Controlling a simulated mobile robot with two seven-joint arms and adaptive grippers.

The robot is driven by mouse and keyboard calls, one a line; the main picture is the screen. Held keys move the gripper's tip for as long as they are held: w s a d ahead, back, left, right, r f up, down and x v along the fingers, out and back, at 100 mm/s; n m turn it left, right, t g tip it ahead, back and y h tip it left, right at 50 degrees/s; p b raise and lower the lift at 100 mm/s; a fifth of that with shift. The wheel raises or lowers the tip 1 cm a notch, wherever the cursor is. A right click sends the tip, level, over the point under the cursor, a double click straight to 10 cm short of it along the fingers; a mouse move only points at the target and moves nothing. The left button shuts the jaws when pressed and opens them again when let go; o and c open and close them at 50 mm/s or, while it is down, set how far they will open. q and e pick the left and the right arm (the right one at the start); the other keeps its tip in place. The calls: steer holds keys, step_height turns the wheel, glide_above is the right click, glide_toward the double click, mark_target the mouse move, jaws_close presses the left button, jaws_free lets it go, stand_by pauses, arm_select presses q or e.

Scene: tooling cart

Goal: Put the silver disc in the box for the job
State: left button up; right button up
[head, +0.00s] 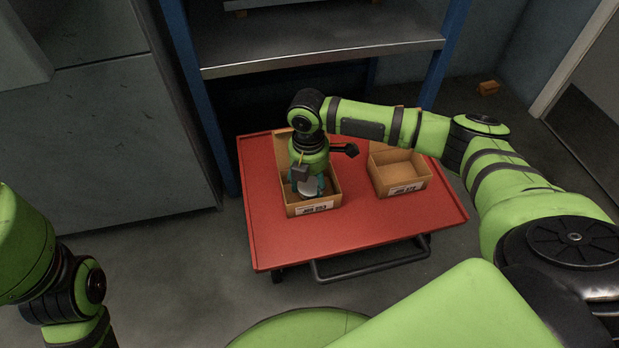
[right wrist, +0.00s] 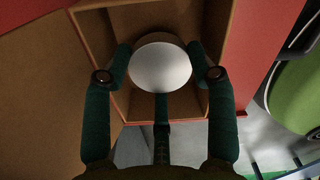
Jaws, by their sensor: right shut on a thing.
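The silver disc (right wrist: 160,67) is gripped between the dark green fingers of my right gripper (right wrist: 160,78) in the right wrist view. In the head view, the right gripper (head: 309,186) points down into the left cardboard box (head: 335,199), and the pale disc shows at its tips. The box's walls (right wrist: 98,45) surround the disc in the wrist view. I cannot tell whether the disc touches the box floor. The right cardboard box (head: 405,186) is open and looks empty. Each box has a white front label starting "JOB"; the numbers are too small to read surely. My left gripper is out of view.
Both boxes stand on a red cart (head: 375,222) with a dark handle at its front. A grey shelf with blue posts (head: 320,58) stands behind it. The cart top in front of the right box is clear. A small orange block (head: 488,87) lies on the floor at the back right.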

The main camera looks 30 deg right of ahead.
steer(key=shift+f, duration=0.15)
steer(key=o, duration=1)
